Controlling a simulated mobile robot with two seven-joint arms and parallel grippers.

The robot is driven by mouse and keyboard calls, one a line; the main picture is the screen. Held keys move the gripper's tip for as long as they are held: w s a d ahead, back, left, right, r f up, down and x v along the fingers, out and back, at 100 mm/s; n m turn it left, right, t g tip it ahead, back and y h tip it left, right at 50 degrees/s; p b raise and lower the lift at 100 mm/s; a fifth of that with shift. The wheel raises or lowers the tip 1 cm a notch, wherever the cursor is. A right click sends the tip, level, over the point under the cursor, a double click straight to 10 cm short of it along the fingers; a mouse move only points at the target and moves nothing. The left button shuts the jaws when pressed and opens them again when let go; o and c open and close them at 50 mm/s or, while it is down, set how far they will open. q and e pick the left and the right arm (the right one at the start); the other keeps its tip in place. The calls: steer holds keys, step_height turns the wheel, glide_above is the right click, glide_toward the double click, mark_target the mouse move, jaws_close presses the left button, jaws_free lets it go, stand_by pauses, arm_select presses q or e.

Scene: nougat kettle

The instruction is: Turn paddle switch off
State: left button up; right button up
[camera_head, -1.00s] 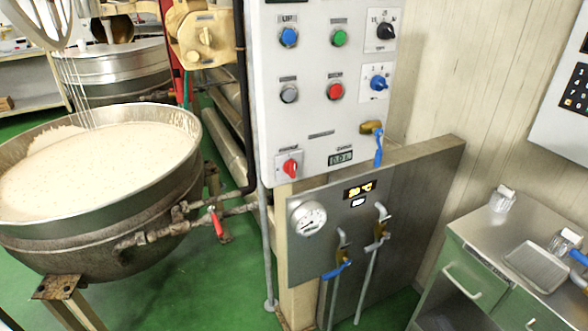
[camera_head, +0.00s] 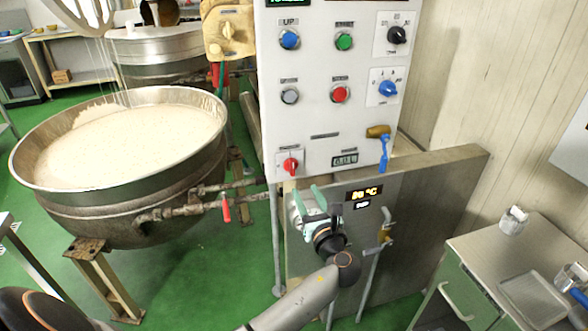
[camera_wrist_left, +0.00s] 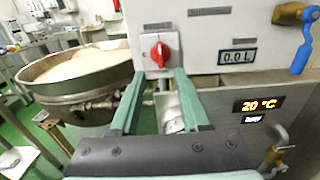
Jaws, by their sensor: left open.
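A red rotary switch (camera_head: 290,165) sits on a small white plate at the lower left of the white control panel (camera_head: 325,120). In the left wrist view, the red switch (camera_wrist_left: 159,55) shows with its handle about upright, just beyond and between the fingertips. My left gripper (camera_head: 306,196) is open and empty, with pale green fingers pointing up toward the panel, a little below the switch in the head view. In the left wrist view, the fingers (camera_wrist_left: 159,76) stand apart with nothing between them. I cannot read the switch's markings. My right gripper is not seen.
The panel also carries a blue button (camera_head: 289,39), a green button (camera_head: 344,41), a red button (camera_head: 340,94) and a blue knob (camera_head: 387,89). A blue-handled brass valve (camera_head: 384,150) hangs at the lower right. A large kettle (camera_head: 130,180) stands left; a steel cabinet (camera_head: 480,275) stands right.

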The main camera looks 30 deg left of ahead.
mark_target(293, 168)
arm_select(q)
steer(key=b+x, duration=0.1)
steer(key=x, duration=0.2)
steer(key=b+x, duration=0.2)
steer(key=x, duration=0.1)
steer(key=b+x, duration=0.2)
steer(key=x, duration=0.1)
steer(key=shift+w+a+f, duration=0.25)
steer(key=shift+w+a+r+b, duration=0.15)
steer(key=shift+w+a+b, duration=0.3)
steer(key=shift+a, duration=0.05)
jaws_close()
